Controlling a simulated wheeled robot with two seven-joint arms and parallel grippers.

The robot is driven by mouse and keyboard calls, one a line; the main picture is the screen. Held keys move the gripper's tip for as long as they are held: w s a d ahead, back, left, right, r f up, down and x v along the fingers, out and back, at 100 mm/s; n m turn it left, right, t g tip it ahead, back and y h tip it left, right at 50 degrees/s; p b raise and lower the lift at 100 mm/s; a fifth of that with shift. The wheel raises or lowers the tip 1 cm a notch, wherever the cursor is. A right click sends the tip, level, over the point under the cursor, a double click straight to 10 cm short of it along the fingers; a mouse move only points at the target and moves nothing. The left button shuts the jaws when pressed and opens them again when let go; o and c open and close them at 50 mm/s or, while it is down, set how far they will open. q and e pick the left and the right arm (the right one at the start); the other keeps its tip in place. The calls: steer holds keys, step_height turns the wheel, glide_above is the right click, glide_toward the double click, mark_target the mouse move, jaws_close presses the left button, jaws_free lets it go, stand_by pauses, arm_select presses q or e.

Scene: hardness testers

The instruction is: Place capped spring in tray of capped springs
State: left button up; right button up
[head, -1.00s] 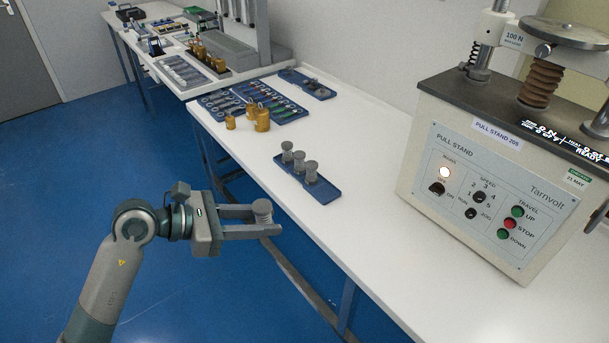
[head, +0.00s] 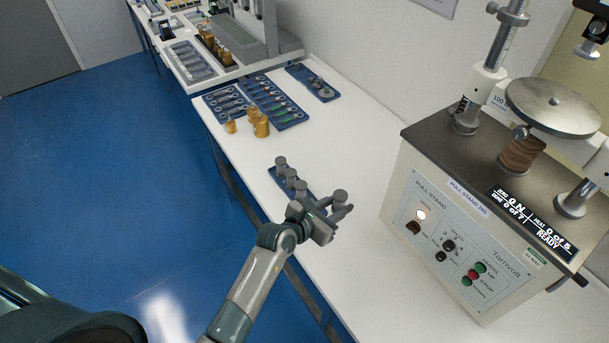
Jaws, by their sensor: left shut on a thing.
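The tray of capped springs (head: 274,171) is a small blue tray on the white bench. Several grey capped springs stand in a row on it, one of them at its far end (head: 281,163). My left gripper (head: 338,211) is shut on a grey capped spring (head: 340,196), held upright. In the picture it lies just right of the tray's near end. My gripper and wrist hide that near end. I cannot tell how high the held spring is above the bench. My right gripper is not in view.
The pull stand (head: 450,235) stands on the bench at the right. Brass weights (head: 260,124), a blue tray of hooked parts (head: 276,103) and another small blue tray (head: 314,83) lie farther back. White bench (head: 345,150) is clear between tray and stand.

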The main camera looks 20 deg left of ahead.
arm_select(q)
steer(key=shift+w+d, duration=0.3)
steer(key=shift+d, duration=0.45)
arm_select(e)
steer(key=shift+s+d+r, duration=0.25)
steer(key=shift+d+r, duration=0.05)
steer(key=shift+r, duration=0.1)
arm_select(q)
steer(key=shift+s+r, duration=0.1)
steer(key=shift+a, duration=0.1)
